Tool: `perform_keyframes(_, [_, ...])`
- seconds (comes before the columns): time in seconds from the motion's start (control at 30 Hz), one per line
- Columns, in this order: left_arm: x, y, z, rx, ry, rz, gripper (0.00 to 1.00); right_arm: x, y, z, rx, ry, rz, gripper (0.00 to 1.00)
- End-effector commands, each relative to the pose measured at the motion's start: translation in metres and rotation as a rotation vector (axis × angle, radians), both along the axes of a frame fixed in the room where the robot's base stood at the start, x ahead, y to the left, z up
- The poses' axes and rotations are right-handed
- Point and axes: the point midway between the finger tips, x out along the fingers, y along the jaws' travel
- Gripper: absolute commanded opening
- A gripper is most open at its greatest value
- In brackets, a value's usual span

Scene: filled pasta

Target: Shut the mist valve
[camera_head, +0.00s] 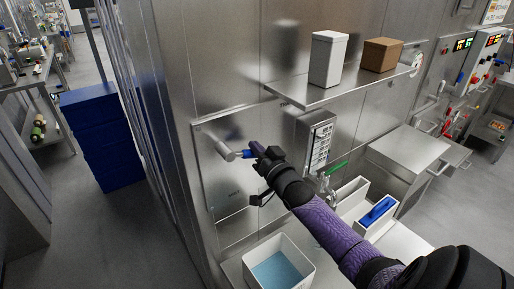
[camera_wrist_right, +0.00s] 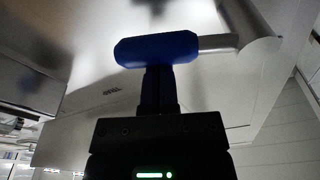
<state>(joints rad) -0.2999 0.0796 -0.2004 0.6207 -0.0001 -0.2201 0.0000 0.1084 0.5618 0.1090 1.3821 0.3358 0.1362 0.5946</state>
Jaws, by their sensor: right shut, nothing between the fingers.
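A metal valve lever (camera_head: 226,150) with a blue grip (camera_head: 246,154) stands out from a steel panel, its grip pointing right in the head view. In the right wrist view the blue grip (camera_wrist_right: 157,49) lies across the picture, with its metal stem (camera_wrist_right: 218,42) running right to a round hub. My right gripper (camera_head: 256,150) is shut and empty, its fingertips at the blue grip. In the wrist view the closed fingers (camera_wrist_right: 159,82) point at the grip's middle and overlap its lower edge; I cannot tell whether they touch. My left gripper is not in view.
A shelf (camera_head: 318,95) with a white box (camera_head: 327,60) and a brown box (camera_head: 381,55) is above my right arm. A control box (camera_head: 316,140) and a green handle (camera_head: 336,167) are beside the arm. A white bin (camera_head: 250,262) stands below. Blue crates (camera_head: 103,140) stand left.

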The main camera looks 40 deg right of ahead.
Motion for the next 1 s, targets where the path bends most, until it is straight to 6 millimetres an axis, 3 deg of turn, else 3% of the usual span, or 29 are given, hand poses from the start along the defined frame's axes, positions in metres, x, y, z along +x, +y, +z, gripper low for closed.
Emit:
perform_keyframes(0.63, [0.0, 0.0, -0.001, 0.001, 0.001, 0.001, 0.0, 0.0, 0.001, -0.011, 0.146, -0.015, -0.001, 0.0])
perform_keyframes(1.0, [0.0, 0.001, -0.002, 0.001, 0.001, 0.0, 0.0, 0.001, 0.009, -0.032, 0.439, -0.048, 0.0, 0.0])
